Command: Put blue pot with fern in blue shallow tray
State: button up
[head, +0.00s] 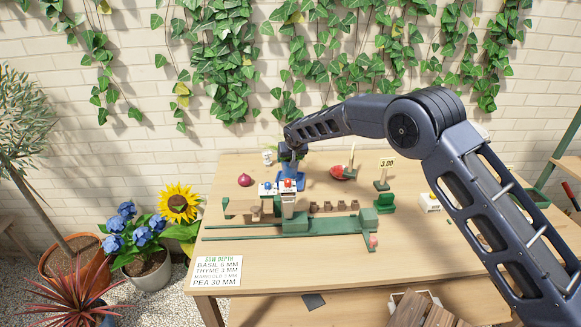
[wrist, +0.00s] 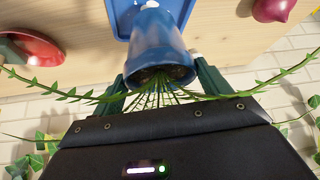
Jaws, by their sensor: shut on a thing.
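The blue pot with fern (wrist: 157,42) is between the two green fingers of my gripper (wrist: 160,82) in the wrist view. The gripper is shut on it, and thin green fronds spread from its soil toward the camera. The blue shallow tray (wrist: 118,18) lies behind the pot's base in the wrist view. The pot's base overlaps the tray there; I cannot tell whether they touch. In the head view, my gripper (head: 290,154) is at the back of the table, above the tray (head: 297,183). The arm partly hides the pot there.
A purple onion-like bulb (head: 245,180) lies left of the tray, and a red bowl (head: 338,173) stands to its right. A green rail device (head: 300,222) with small brown pots stands in front. A white jar (head: 267,157) is at the back. The table's front is mostly clear.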

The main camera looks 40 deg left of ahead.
jog(key=shift+f, duration=2.1)
jog(key=shift+f, duration=0.1)
jog(key=o, duration=1.4)
jog(key=v, duration=1.2)
